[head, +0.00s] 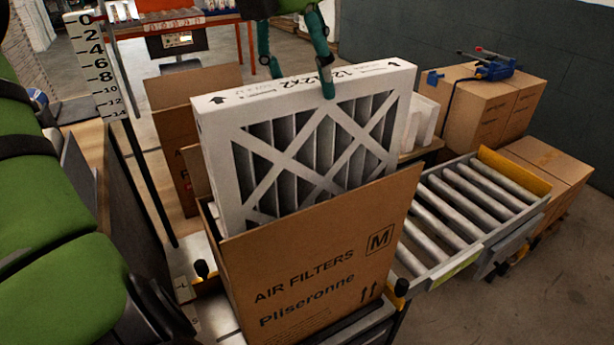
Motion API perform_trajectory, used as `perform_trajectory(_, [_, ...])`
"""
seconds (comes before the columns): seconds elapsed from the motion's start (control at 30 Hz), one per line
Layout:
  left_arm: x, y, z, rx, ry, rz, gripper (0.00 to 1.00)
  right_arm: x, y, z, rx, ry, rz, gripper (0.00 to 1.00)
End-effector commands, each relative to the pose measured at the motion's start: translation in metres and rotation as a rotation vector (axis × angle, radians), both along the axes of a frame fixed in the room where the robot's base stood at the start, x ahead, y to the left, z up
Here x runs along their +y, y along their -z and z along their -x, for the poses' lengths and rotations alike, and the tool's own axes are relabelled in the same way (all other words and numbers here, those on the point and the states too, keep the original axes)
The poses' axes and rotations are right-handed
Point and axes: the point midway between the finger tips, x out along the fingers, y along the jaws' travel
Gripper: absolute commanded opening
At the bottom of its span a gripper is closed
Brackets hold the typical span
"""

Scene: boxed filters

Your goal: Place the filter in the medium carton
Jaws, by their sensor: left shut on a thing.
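The filter (308,150) is a white-framed pleated panel with a crossed lattice face and black print on its top edge. It stands roughly upright, slightly skewed in the picture, with its lower part inside the medium carton (325,265). The carton is open brown cardboard marked "AIR FILTERS Pliseronne" and "M". Its front wall hides the filter's bottom, so I cannot tell whether it touches the carton floor. My left gripper (298,78) has teal fingers and is shut on the filter's top edge from above. My right gripper is not in view.
A roller conveyor (465,205) with a yellow end stop runs right of the carton. Closed boxes (490,105) bear a blue tool (490,66) at the back right. Another brown carton (180,145) stands behind left. A numbered scale (95,65) stands at the left.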

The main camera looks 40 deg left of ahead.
Motion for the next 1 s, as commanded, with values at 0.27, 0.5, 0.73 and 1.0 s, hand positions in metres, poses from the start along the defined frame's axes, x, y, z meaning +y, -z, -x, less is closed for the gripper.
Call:
perform_trajectory(0.27, [0.0,0.08,0.001,0.002,0.004,0.002,0.06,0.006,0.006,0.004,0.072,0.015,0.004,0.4])
perform_trajectory(0.5, [-0.001,0.138,0.001,0.001,0.003,0.002,0.06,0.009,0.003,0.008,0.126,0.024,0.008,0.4])
perform_trajectory(0.73, [0.0,0.16,0.0,-0.002,0.001,0.0,0.06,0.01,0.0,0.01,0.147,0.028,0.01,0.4])
perform_trajectory(1.0, [0.0,0.194,0.0,0.002,0.002,0.002,0.06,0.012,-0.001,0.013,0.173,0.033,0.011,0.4])
